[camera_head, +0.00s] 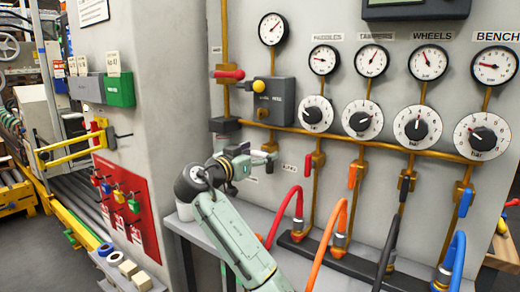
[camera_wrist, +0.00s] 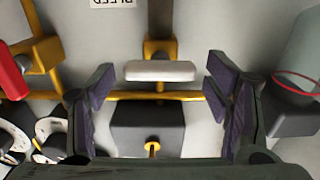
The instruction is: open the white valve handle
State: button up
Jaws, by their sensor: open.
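The white valve handle (camera_wrist: 161,71) is a short pale bar on a brass valve body, seen in the middle of the wrist view. My gripper (camera_wrist: 159,68) is open, with one dark-padded finger on each side of the handle. There is a clear gap between each finger and the handle's ends, and nothing is held.
A red handle (camera_head: 229,74) and a grey box with a yellow knob (camera_head: 272,100) sit above my gripper. Red (camera_head: 308,165), orange (camera_head: 353,176) and blue (camera_head: 466,202) handles line the panel to the right. Hoses rise from the ledge below. A brass pipe crosses behind the fingers.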

jog(key=shift+w+d, duration=0.3)
jog(key=shift+w, duration=0.1)
jog(key=c, duration=1.2)
jog(key=shift+o, duration=0.2)
